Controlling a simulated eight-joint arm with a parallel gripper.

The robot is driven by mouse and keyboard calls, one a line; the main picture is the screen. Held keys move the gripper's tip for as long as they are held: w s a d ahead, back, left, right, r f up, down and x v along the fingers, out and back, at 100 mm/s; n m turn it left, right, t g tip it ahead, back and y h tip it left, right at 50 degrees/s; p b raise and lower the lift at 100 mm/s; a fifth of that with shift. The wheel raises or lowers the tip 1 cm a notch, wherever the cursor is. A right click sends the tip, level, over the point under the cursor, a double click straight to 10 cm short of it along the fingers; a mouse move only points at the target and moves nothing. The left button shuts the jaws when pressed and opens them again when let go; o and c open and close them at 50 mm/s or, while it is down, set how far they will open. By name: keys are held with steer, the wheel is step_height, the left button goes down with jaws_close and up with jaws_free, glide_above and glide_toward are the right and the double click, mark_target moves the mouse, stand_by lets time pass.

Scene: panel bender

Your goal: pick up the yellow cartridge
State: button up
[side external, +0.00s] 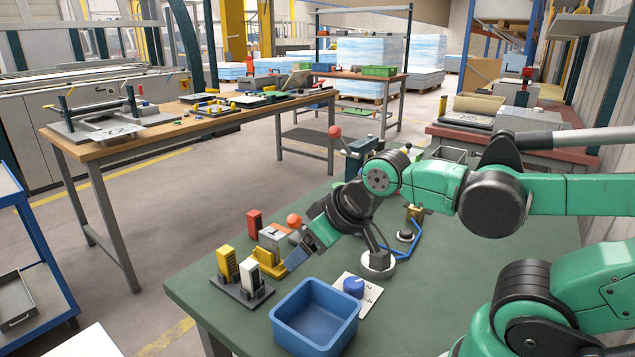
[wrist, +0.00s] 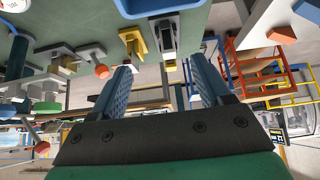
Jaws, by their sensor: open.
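The yellow cartridge (side external: 226,262) stands upright beside a white cartridge (side external: 249,274) on a dark base (side external: 240,292) near the table's left edge. My gripper (side external: 296,262) is open and empty, tilted down to the right of both cartridges and apart from them.
A blue bin (side external: 314,318) stands in front of my gripper. A grey device (side external: 275,238) with an orange knob, a yellow bracket (side external: 268,264) and a red cartridge (side external: 254,223) stand close behind the base. A white card with a blue knob (side external: 353,286) lies right of the bin.

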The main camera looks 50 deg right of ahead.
stand_by(0.3)
steer(key=g, duration=0.5)
glide_toward(225, 249)
steer(key=s, duration=0.2)
steer(key=w+f, duration=0.1)
steer(key=f, duration=0.1)
steer(key=w+f+g, duration=0.2)
steer(key=f, duration=0.1)
steer(key=shift+w+f, duration=0.3)
steer(key=shift+f, duration=0.05)
steer(key=shift+w+f, duration=0.1)
steer(key=shift+f, duration=2.95)
jaws_close()
